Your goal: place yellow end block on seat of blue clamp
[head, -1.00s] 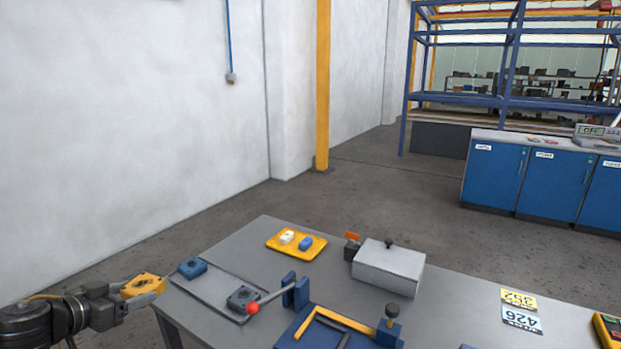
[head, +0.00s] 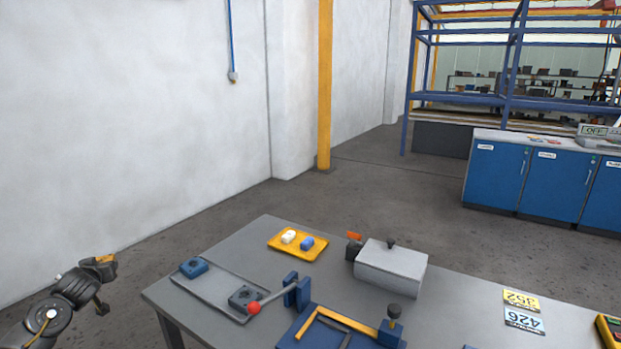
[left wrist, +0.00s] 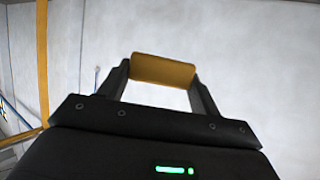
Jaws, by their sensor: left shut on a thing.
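My left gripper (left wrist: 162,80) is shut on the yellow end block (left wrist: 163,70), which shows between its two fingers in the left wrist view. In the head view the left gripper (head: 108,265) is at the far left, off the table, and only a small part of the block (head: 106,258) shows past it. The blue clamp (head: 345,326) is at the table's front middle, with a yellow L-shaped edge, a dark bar, a blue upright and a red-knobbed lever (head: 254,308). Its lower part is cut off by the frame. My right gripper is not in view.
A grey tray (head: 215,286) holds a blue block (head: 194,267) and a dark-topped block (head: 243,297). A yellow tray (head: 298,245) holds a white and a blue piece. A grey lidded box (head: 391,268) stands behind the clamp. Number cards (head: 522,310) lie right.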

